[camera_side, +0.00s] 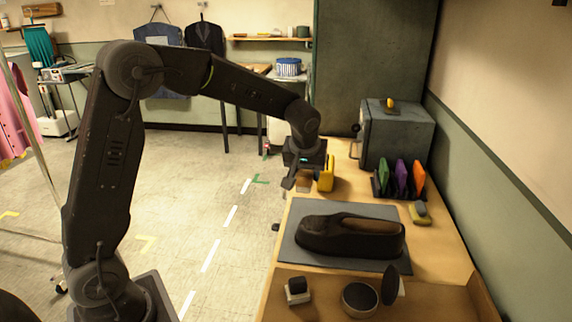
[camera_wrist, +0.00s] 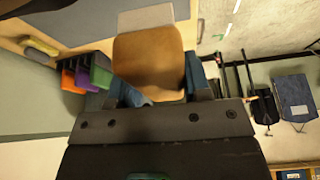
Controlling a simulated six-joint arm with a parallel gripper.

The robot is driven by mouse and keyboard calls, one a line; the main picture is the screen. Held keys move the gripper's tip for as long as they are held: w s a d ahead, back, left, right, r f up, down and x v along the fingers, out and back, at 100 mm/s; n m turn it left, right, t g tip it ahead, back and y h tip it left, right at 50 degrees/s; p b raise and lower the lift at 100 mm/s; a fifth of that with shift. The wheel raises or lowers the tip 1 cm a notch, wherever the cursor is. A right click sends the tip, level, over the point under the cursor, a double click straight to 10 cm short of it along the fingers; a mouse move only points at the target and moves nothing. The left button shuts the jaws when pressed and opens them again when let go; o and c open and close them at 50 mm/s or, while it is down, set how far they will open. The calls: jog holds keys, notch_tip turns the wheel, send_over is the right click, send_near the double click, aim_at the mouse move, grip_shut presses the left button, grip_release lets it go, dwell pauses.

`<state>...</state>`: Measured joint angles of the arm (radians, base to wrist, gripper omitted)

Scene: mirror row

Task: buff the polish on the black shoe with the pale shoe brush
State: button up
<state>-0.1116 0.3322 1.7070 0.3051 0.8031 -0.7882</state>
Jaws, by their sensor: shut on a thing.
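The black shoe (camera_side: 335,236) lies on a grey mat (camera_side: 396,212) on the bench, its toe to the left in the side view. A tan strip shows along its opening. My gripper (camera_side: 303,176) is above the bench, beyond the mat and apart from the shoe. It is shut on the pale shoe brush (camera_wrist: 148,60), which has a tan wooden body and a pale grey edge in the wrist view. The polish on the shoe cannot be made out.
A colored rack (camera_side: 401,181), a sponge (camera_side: 421,212) and a grey box (camera_side: 398,138) line the right.

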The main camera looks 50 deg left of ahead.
aim_at(317, 232)
jog(key=shift+d+f, duration=0.55)
jog(key=shift+f, duration=0.6)
jog(key=shift+d+f, duration=0.5)
jog(key=shift+f, duration=0.7)
jog(key=shift+d+f, duration=0.55)
jog(key=shift+f, duration=0.6)
jog(key=shift+s+d+f, duration=0.3)
jog(key=shift+s+d, duration=0.1)
jog(key=shift+s, duration=0.1)
jog(key=shift+c, duration=0.3)
jog(key=shift+s+d, duration=1.1)
jog(key=shift+s, duration=0.2)
jog(key=shift+s+d, duration=1.1)
jog(key=shift+s, duration=0.15)
jog(key=shift+w+d, duration=0.2)
jog(key=shift+d, duration=0.1)
jog(key=shift+w, duration=0.3)
jog(key=shift+w+a, duration=1.25)
jog(key=shift+w, duration=0.2)
jog(key=shift+w+a, duration=1.25)
jog(key=shift+w, duration=0.15)
jog(key=shift+w+d, duration=0.25)
jog(key=shift+d, duration=0.3)
jog(key=shift+s+d, duration=1.25)
jog(key=shift+s, duration=0.2)
jog(key=shift+s+d, duration=1.2)
jog(key=shift+s, duration=0.25)
notch_tip(317, 232, up, 8)
